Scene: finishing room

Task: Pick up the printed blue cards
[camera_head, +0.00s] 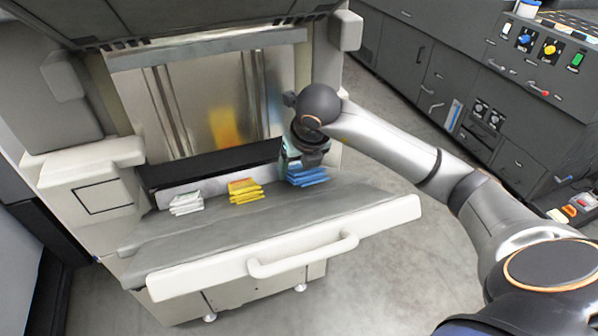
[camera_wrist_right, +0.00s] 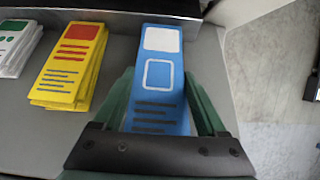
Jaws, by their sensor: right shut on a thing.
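The printed blue cards (camera_head: 306,177) lie as a stack at the right end of the grey shelf of the machine. In the right wrist view the top blue card (camera_wrist_right: 160,75) has white and dark print. My right gripper (camera_wrist_right: 158,95) has its green fingers on either side of the blue cards and is shut on them. In the head view the right gripper (camera_head: 293,160) reaches down at the stack, and its fingertips are partly hidden by the wrist. The cards still appear to be at the shelf. My left gripper is not in view.
A yellow card stack (camera_head: 244,190) lies left of the blue cards, and a white and green stack (camera_head: 186,203) lies farther left. The tray's front has a white handle (camera_head: 302,256). A dark cabinet with knobs (camera_head: 500,90) stands at the right, across open floor.

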